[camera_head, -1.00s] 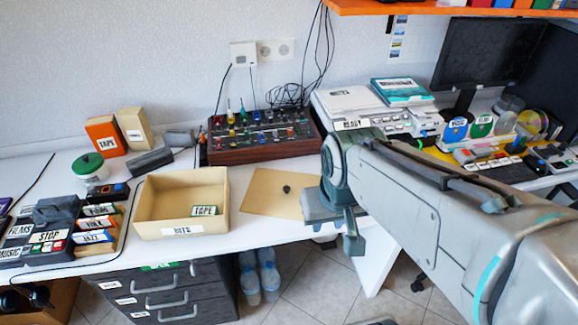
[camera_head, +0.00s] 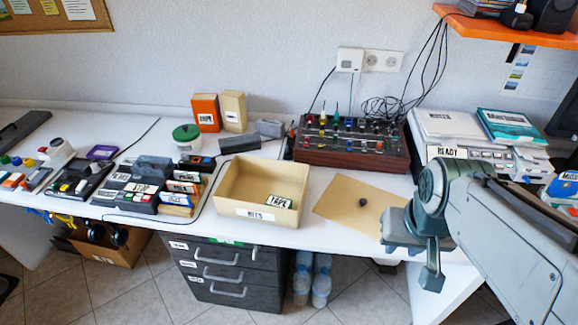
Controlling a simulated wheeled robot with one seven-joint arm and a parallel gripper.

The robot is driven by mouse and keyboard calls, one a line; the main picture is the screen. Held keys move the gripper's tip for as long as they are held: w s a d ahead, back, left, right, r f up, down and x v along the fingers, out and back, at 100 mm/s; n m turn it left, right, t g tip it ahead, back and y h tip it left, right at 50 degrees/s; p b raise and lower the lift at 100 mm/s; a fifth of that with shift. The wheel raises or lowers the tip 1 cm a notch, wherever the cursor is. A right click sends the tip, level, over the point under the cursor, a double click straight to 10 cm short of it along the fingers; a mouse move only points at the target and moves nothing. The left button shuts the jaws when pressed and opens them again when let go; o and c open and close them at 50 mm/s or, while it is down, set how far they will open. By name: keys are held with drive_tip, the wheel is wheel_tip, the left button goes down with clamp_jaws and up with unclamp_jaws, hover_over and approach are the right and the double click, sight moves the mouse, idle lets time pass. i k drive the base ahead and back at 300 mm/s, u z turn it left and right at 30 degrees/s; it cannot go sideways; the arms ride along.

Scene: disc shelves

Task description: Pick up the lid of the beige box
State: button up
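The beige box (camera_head: 232,192) stands open on the white desk near its front edge, with a label on its front. A small item labelled TAPE (camera_head: 279,202) lies inside it. The flat beige lid (camera_head: 336,204) with a dark round knob (camera_head: 362,202) lies on the desk to the right of the box. My gripper (camera_head: 432,275) hangs at the desk's front edge, right of the lid and apart from it. Its fingers are seen from the side, so its opening is unclear.
A dark red-framed mixer panel (camera_head: 350,150) with coloured knobs stands behind the lid. White devices (camera_head: 470,135) stand at the right. Dark drawers (camera_head: 228,272) sit below the desk.

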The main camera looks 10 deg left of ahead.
sight(353, 204)
drive_tip(key=u, duration=1.6)
drive_tip(key=i, duration=0.75)
drive_tip(key=z, duration=2.75)
